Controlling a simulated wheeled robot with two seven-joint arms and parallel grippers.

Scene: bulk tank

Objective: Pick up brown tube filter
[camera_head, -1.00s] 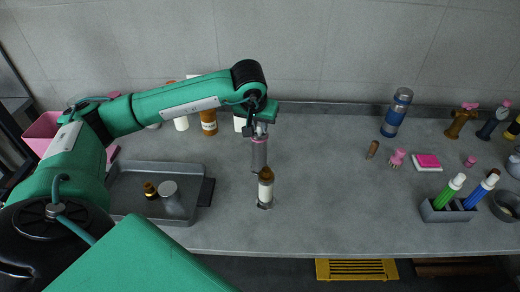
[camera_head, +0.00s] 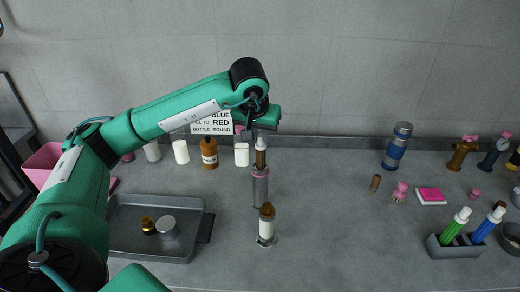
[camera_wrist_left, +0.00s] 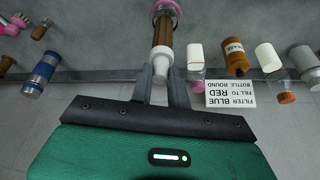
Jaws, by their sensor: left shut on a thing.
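The brown tube filter (camera_head: 261,158) is upright, a brown tube with a white top end. My left gripper (camera_head: 262,136) is shut on its white end, at the back middle of the counter. The filter's lower end meets the pink-rimmed grey cylinder (camera_head: 260,188); I cannot tell how much of it is still inside. In the left wrist view the filter (camera_wrist_left: 164,34) runs from between the fingers (camera_wrist_left: 162,78) to the pink ring (camera_wrist_left: 168,8). My right gripper is not in view.
A brown-topped white tube (camera_head: 266,226) stands in front of the cylinder. A grey tray (camera_head: 150,248) lies left. Bottles, including a brown one (camera_head: 209,153), and a sign (camera_head: 211,122) stand at the back.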

